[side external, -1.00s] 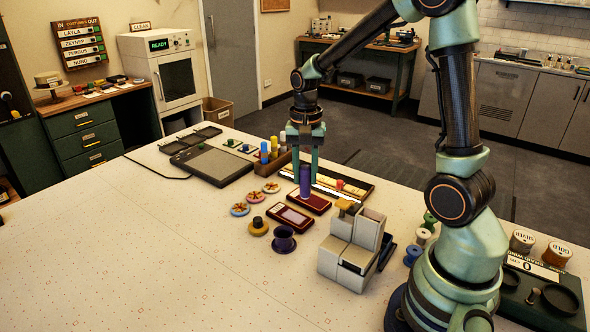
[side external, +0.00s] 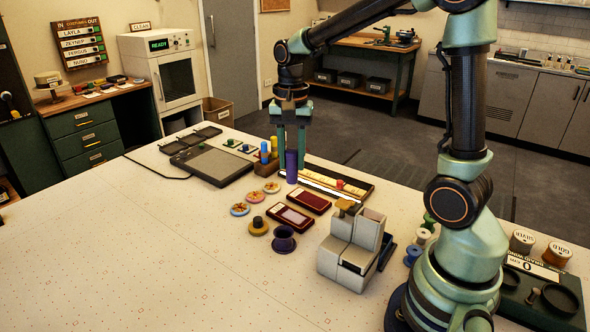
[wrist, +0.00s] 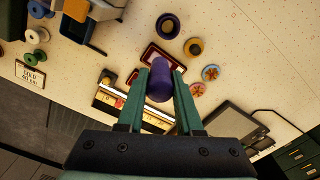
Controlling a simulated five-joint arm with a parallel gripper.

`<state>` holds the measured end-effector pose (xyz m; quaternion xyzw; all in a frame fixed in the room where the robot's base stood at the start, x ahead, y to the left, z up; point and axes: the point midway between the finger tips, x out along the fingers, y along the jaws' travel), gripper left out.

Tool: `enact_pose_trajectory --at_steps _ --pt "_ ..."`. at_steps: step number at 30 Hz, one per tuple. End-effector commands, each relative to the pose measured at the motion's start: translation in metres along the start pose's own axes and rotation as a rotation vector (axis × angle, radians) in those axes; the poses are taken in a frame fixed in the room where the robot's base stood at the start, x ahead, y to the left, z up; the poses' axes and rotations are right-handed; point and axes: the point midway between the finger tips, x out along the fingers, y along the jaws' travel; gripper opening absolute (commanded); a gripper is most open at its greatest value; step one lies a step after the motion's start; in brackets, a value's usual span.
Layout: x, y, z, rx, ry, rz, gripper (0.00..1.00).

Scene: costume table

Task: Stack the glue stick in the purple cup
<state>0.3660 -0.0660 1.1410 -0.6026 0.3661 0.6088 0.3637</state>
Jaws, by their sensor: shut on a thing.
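A purple glue stick (side external: 291,167) stands upright between the fingers of my gripper (side external: 291,160), which is shut on it. It also shows in the wrist view (wrist: 160,82), held between the two green fingers. The glue stick appears raised above the table, over the area behind the dark red cases. The purple cup (side external: 284,238) is dark and stands on the table nearer the camera, apart from the gripper. In the wrist view the cup (wrist: 167,27) shows as a dark round opening beyond the glue stick.
A long tray (side external: 340,184) lies near the gripper. The table's front left is clear.

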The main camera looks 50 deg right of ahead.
Motion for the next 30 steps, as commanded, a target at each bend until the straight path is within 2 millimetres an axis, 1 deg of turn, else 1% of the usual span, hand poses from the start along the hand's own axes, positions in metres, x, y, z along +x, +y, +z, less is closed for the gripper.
enact_pose_trajectory --at_steps 1,3,6,8,10,11,14,24,27,30 --pt "-0.016 -0.006 0.009 -0.006 0.006 -0.007 0.0" --pt "-0.033 -0.011 0.021 -0.005 0.007 -0.008 0.0" --pt "-0.05 -0.014 0.033 -0.003 0.006 -0.008 0.0" --pt "-0.055 -0.014 0.038 -0.001 0.006 -0.007 0.0" --pt "-0.052 -0.014 0.041 0.0 0.004 -0.004 0.0" --pt "-0.048 -0.014 0.042 0.001 0.003 -0.002 0.0" --pt "-0.027 -0.013 0.042 0.001 0.001 0.001 0.0" --pt "0.057 -0.013 0.041 0.001 0.0 0.002 0.0" --pt "0.078 -0.014 0.041 0.001 0.001 0.001 0.0" --pt "0.093 -0.014 0.041 0.001 0.002 -0.001 0.0"
